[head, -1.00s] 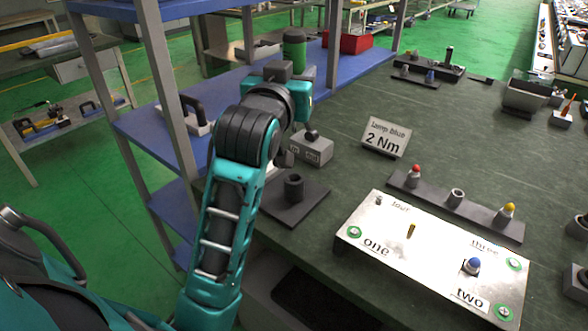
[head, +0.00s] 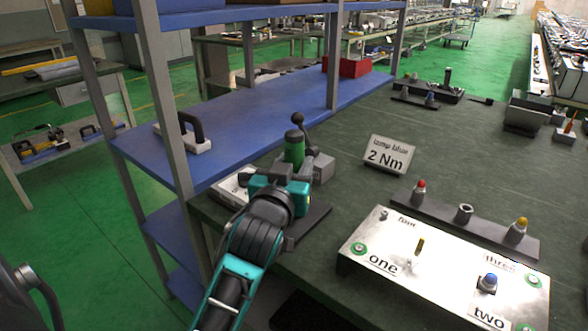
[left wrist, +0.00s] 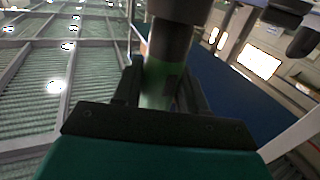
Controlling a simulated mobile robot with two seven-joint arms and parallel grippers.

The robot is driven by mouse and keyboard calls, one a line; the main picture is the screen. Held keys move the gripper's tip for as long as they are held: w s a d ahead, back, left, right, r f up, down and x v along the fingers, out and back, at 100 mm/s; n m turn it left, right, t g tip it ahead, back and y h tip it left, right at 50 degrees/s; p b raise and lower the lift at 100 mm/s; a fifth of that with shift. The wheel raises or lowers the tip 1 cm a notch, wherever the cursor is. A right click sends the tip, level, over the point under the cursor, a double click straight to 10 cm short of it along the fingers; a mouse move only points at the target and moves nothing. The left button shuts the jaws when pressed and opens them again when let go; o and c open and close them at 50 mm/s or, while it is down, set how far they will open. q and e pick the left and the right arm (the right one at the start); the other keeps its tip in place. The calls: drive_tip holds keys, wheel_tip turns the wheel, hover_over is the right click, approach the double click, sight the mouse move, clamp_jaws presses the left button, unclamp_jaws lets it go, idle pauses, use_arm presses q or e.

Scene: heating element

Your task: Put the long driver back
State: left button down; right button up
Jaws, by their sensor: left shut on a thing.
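The long driver has a green body (head: 295,150) and stands roughly upright at the bench's left edge in the head view. My left gripper (head: 280,182) is shut on it. In the left wrist view, the driver's green part (left wrist: 160,85) sits between the two dark fingers of my left gripper (left wrist: 160,95), with a dark section above. Below and behind the gripper lies a dark base plate (head: 312,217). The upright socket on that plate is hidden by my gripper, so I cannot tell whether the driver is in it. My right gripper is not in view.
A grey block (head: 323,168) stands close behind the driver, with a black-knobbed lever (head: 298,119) near it. A "2 Nm" sign (head: 388,155), a lamp rack (head: 470,226) and a numbered metal panel (head: 450,265) lie to the right. A blue shelf (head: 250,115) borders the left.

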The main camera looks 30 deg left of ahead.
use_arm(q)
drive_tip(key=shift+r, duration=0.15)
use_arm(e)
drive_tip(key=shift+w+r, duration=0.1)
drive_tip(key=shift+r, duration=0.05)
use_arm(q)
drive_tip(key=c, duration=0.6)
unclamp_jaws()
drive_tip(key=shift+f, duration=0.2)
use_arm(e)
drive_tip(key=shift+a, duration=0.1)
use_arm(q)
drive_tip(key=shift+r, duration=0.15)
